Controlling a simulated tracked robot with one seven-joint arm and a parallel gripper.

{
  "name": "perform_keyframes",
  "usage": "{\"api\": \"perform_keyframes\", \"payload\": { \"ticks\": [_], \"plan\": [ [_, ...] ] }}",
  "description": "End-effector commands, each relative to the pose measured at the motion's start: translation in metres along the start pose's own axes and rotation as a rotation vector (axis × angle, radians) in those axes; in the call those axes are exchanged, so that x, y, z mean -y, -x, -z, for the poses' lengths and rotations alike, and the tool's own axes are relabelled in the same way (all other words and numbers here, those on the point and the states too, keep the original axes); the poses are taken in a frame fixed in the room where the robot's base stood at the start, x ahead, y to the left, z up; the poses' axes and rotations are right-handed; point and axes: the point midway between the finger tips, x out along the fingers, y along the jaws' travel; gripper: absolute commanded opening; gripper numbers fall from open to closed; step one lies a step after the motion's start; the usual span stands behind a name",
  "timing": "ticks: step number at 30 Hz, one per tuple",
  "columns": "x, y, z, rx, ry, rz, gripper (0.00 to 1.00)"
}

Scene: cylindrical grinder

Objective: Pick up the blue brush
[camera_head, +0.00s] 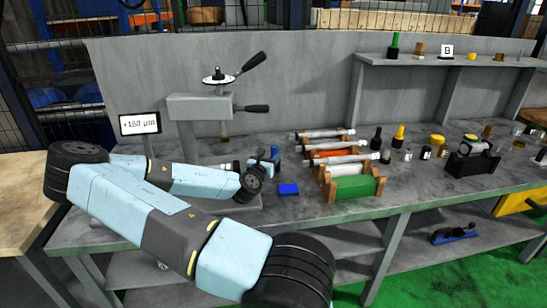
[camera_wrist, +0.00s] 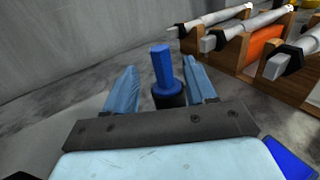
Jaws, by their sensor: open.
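The blue brush (camera_wrist: 162,68) stands upright in the wrist view, with a blue handle above a dark round base (camera_wrist: 170,97). My gripper (camera_wrist: 160,82) is open, with one blue finger on each side of the brush. The brush is between the fingers, and I cannot tell whether either finger touches it. In the head view my gripper (camera_head: 269,159) is low over the grey bench, left of the rack of rollers. There the brush is too small and too mixed with the blue fingers to make out clearly.
A wooden rack (camera_head: 326,178) with metal shafts stands close to the right. A small blue block (camera_head: 288,188) lies in front of it. A grey measuring stand (camera_head: 200,107) and a display (camera_head: 140,123) stand at left. Several bottles and a black fixture (camera_head: 470,163) are farther right.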

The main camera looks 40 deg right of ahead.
Motion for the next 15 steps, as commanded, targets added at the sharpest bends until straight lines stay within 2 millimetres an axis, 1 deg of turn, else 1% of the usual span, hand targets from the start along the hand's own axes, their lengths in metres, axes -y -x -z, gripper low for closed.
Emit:
{"api": "perform_keyframes", "payload": {
  "ticks": [5, 15],
  "plan": [
    [0.001, -0.007, 0.000, -0.001, -0.001, 0.002, 0.55],
    [0.002, -0.045, -0.001, 0.000, -0.001, 0.001, 0.55]
  ]
}}
